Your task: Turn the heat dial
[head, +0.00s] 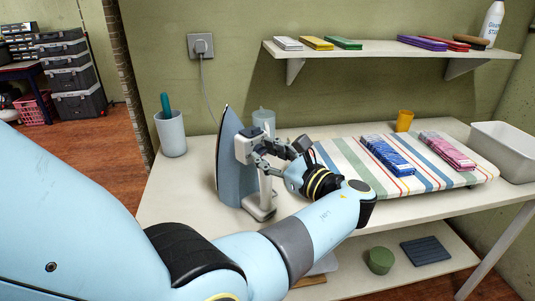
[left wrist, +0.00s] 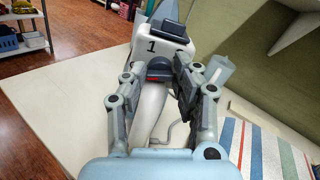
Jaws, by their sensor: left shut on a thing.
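A blue-grey and white iron (head: 230,165) stands upright on its heel on the table. My left gripper (head: 256,150) reaches it from the right, with its fingers against the white upper part. In the left wrist view the white iron body (left wrist: 160,50) carries a black "1". The heat dial (left wrist: 158,73), a dark part with a red patch below it, lies between the two fingertips. My left gripper (left wrist: 158,76) is shut on it, and the fingers hide part of its sides. My right gripper is not in view.
A striped cloth (head: 335,160) bears blue (head: 387,155) and pink (head: 447,150) folded stacks. A cup (head: 171,133) stands left of the iron, a yellow cup (head: 404,121) behind the cloth, a white bin (head: 503,148) at right. A shelf (head: 390,51) hangs above. The wall plug's cord (head: 207,90) runs behind the iron.

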